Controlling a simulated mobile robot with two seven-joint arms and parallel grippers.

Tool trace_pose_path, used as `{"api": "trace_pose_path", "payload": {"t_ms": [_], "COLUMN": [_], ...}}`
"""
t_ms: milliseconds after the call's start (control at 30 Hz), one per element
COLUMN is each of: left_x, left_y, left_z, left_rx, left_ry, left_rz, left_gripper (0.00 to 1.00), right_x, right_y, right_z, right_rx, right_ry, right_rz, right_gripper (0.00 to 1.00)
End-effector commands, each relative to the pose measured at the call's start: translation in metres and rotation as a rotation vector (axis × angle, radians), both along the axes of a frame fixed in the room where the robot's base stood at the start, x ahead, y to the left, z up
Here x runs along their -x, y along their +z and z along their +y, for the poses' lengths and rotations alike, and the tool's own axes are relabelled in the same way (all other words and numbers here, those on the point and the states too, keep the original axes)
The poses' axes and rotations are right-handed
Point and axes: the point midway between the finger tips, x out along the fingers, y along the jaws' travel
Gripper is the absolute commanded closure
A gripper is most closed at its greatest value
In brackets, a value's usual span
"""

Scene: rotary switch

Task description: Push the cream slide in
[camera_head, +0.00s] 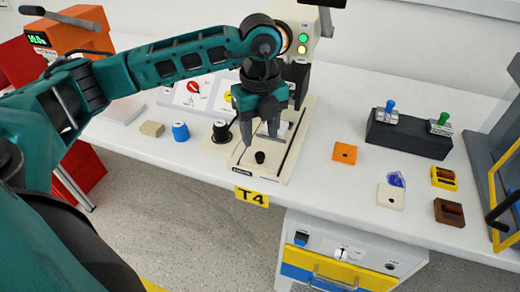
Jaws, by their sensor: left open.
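The cream slide (269,167) lies on the bench, a flat cream plate with dark grooves along its sides and a small black knob (259,157) near its front end. My left gripper (259,138) hangs over it, fingers pointing down, open, just behind the knob. I cannot tell whether the fingers touch anything. The gripper hides part of the slide's middle, where a grey metal piece shows. My right gripper is not in view.
A machine with green and yellow lights (304,38) stands behind the slide. An orange block (344,153) and a dark box with levers (408,135) are to the right.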

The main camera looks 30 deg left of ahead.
Motion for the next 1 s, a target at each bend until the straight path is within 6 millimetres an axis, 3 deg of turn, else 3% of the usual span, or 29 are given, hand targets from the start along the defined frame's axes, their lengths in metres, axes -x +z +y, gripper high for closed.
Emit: {"api": "trace_pose_path", "payload": {"t_ms": [100,300,700,1000], "left_x": [0.001,0.0,0.0,0.0], "left_y": [-0.025,-0.051,-0.059,-0.059], "left_z": [0.0,0.0,0.0,0.0], "left_rx": [0.0,0.001,0.002,0.002], "left_ry": [0.001,-0.001,-0.002,-0.001], "left_rz": [0.004,0.001,0.0,0.0], "left_gripper": [0.5,0.5,0.5,0.77], "right_x": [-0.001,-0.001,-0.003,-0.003], "right_y": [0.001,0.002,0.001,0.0], "right_z": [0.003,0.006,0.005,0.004], "right_rx": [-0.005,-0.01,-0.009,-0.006], "right_ry": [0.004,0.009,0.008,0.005], "right_rz": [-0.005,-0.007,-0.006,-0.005], "right_gripper": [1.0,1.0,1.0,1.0]}}
